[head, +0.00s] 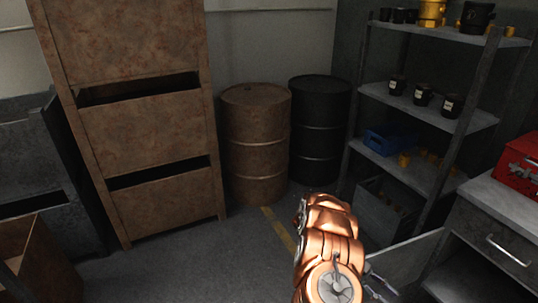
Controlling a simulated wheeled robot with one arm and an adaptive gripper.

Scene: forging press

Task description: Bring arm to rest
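My copper-coloured arm (328,245) rises into the bottom middle of the head view, folded with a round grey joint face toward the camera. Small metal parts at its right side, which look like my gripper (380,286), show only partly behind the arm. I cannot tell whether the gripper is open or shut, and I see nothing held in it.
A rusty cabinet (150,135) stands left, with a rusty barrel (256,145) and a black barrel (319,130) behind. A metal shelf (475,118) with cups stands right. A workbench (495,225) bears a red box (520,165). Floor (220,260) left of my arm is clear.

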